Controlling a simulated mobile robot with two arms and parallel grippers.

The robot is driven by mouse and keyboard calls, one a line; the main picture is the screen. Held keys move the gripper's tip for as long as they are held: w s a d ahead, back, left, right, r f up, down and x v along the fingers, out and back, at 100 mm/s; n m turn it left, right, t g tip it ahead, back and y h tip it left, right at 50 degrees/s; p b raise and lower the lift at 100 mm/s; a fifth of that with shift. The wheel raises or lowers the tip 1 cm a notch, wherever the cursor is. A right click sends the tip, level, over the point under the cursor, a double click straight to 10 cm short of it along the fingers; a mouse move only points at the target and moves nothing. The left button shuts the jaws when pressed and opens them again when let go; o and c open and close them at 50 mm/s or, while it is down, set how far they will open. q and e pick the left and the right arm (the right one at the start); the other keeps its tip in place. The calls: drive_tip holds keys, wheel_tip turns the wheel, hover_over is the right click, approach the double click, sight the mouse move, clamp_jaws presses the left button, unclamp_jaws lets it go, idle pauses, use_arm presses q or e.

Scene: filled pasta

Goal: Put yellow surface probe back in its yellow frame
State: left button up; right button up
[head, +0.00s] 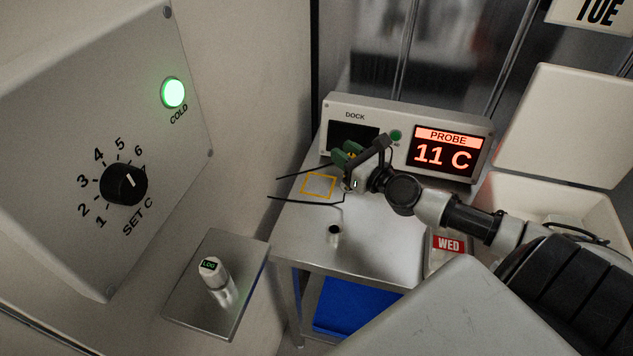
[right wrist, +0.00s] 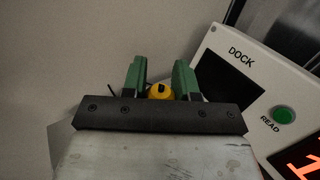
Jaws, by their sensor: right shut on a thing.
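The yellow surface probe (right wrist: 160,91) is between the green fingers of my right gripper (right wrist: 160,80) in the right wrist view. In the head view my right gripper (head: 347,155) is in front of the dock, above and slightly right of the yellow frame. The gripper is shut on the probe; only a little of the probe shows. The yellow frame (head: 305,186) is a square outline on the metal table, and it looks empty. The probe's lower end is hidden. My left gripper is not in view.
A WED box (head: 447,262) is at right.

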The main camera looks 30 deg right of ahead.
drive_tip(key=w+d+r, duration=0.2)
drive_tip(key=d, duration=0.4)
drive_tip(key=w+a+f+b, duration=0.2)
drive_tip(key=w+f, duration=0.1)
drive_tip(key=w+a+f+b, duration=0.2)
drive_tip(key=w+f, duration=0.1)
drive_tip(key=f, duration=0.1)
drive_tip(key=w+a+f+b, duration=0.2)
drive_tip(key=w+f, duration=0.1)
drive_tip(key=shift+w+a+f, duration=0.2)
drive_tip(key=shift+a+f, duration=0.1)
drive_tip(key=shift+a, duration=0.05)
drive_tip(key=shift+f, duration=0.15)
drive_tip(key=o, duration=0.9)
